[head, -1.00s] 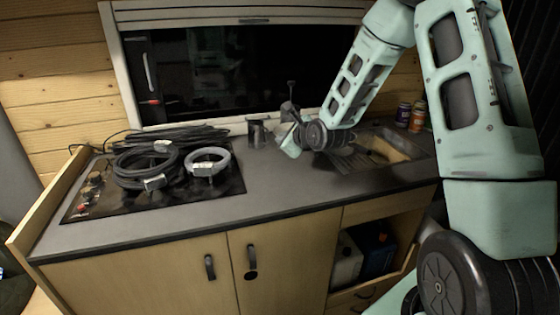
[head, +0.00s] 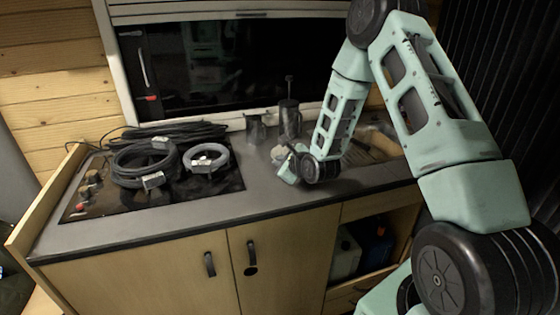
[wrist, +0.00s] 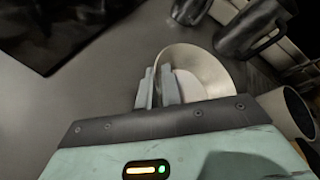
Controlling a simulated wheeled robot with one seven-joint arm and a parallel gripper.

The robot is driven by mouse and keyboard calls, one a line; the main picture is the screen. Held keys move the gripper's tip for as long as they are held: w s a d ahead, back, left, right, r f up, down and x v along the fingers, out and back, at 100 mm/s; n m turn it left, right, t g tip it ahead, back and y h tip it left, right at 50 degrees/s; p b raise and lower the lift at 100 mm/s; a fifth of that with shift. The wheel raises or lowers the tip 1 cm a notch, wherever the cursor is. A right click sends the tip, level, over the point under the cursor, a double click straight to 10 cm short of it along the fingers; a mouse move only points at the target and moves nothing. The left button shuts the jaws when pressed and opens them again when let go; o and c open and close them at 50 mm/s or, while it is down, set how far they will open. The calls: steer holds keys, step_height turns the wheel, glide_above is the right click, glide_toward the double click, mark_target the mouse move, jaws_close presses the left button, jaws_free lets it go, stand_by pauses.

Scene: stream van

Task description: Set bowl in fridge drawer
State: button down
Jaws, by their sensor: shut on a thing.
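A pale bowl (wrist: 205,68) shows in the wrist view, its wall between the two fingers of my gripper (wrist: 157,88), which is shut on it. In the head view my gripper (head: 287,166) is low over the middle of the grey counter, with the bowl (head: 279,153) small and partly hidden by it. I cannot tell whether the bowl touches the counter. No part in view can be made out for certain as the fridge drawer.
A dark mug (head: 256,131) and a tall dark press pot (head: 290,121) stand behind the gripper. Coiled cables (head: 145,160) cover the hob at left. The sink (head: 372,147) lies right, partly behind my arm. Jugs (head: 345,254) stand in an open shelf below. The counter's front strip is clear.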

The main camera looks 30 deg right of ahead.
steer(key=c, duration=1.9)
jaws_free()
steer(key=shift+f, duration=0.15)
steer(key=shift+c, duration=0.2)
steer(key=o, duration=0.4)
steer(key=shift+r, duration=0.25)
steer(key=shift+s, duration=0.35)
steer(key=shift+v, duration=5.65)
